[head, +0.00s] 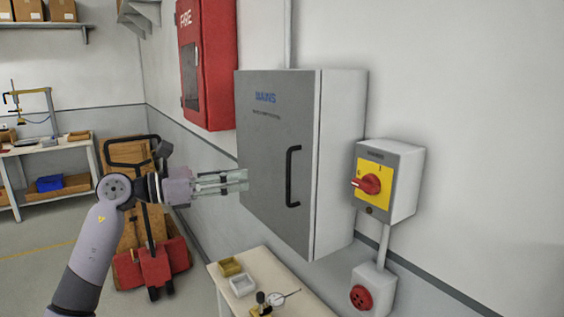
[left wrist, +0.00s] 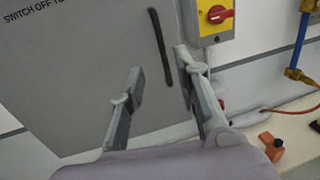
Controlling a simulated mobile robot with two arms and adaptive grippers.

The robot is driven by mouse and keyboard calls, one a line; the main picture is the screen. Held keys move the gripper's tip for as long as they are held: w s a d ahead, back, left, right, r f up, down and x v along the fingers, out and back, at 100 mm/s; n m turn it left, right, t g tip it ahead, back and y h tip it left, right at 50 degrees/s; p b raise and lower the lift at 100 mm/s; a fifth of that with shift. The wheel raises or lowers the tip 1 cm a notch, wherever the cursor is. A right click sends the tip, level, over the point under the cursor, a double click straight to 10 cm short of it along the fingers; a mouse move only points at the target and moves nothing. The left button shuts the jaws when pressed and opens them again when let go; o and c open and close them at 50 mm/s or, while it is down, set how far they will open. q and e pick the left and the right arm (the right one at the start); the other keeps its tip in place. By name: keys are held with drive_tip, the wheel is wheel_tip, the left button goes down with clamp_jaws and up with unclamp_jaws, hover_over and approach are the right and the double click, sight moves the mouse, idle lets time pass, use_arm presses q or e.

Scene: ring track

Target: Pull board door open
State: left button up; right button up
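The board is a wall cabinet with a grey door (head: 262,130) marked MAINS, and the door looks shut. A black vertical bar handle (head: 290,178) is near the door's right edge. My left gripper (head: 246,181) is left of the handle in the head view, pointing toward the door, apart from the handle. In the left wrist view the left gripper's (left wrist: 159,63) two fingers are spread and empty. The handle (left wrist: 161,47) shows beyond and between the fingertips there, with the grey door (left wrist: 75,75) behind. My right gripper is not in view.
A yellow switch box with a red knob (head: 371,184) is on the wall right of the board, above a socket (head: 370,290). A red fire cabinet (head: 213,60) hangs at the left. A small table (head: 268,265) with trays stands below. A red cart (head: 150,265) stands behind my arm.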

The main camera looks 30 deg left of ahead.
use_arm(q)
drive_tip(key=p+x, duration=0.5)
drive_tip(key=x, duration=0.6)
drive_tip(key=shift+w, duration=0.15)
drive_tip(key=shift+d, duration=0.1)
drive_tip(key=shift+c, duration=0.4)
clamp_jaws()
